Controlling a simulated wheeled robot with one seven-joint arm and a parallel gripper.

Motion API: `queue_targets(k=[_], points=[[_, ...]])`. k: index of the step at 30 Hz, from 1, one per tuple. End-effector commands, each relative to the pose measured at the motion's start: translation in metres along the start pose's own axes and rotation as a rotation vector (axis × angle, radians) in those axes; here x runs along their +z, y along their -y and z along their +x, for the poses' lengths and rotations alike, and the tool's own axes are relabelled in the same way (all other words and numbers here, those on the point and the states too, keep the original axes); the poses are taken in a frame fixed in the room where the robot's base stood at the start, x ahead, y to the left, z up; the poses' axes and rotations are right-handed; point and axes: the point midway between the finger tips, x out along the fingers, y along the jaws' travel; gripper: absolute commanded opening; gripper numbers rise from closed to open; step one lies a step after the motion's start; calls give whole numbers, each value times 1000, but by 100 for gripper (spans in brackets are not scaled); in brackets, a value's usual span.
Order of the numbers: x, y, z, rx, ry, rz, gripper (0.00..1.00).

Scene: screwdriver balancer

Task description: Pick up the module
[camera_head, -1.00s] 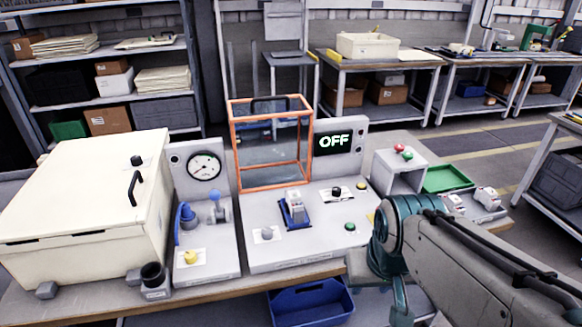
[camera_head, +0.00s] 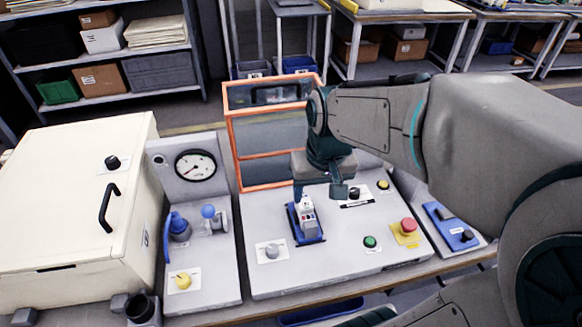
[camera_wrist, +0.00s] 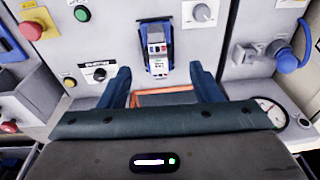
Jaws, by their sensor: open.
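In the head view my gripper (camera_head: 338,190) hangs just behind and right of the module, partly hidden by my wrist.
An orange-framed clear guard (camera_head: 236,150) stands behind the module. A grey knob (camera_head: 271,251) is left of it; a black switch (camera_head: 355,193), green button (camera_head: 370,241) and red emergency button (camera_head: 408,225) are right. A white cabinet (camera_head: 70,200) and gauge panel (camera_head: 196,166) stand left.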

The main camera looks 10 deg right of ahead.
Motion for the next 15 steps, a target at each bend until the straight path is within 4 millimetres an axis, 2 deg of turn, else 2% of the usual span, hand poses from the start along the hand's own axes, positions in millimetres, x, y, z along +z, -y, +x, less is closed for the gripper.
queue_targets(k=[1, 3, 7, 12, 15], points=[[-14, 2, -4, 0, 30, -5, 58], [-30, 4, -2, 3, 59, -7, 58], [-55, 5, 4, 17, 102, -7, 58], [-72, 5, 11, 34, 132, -8, 58], [-75, 4, 18, 38, 141, -8, 58]])
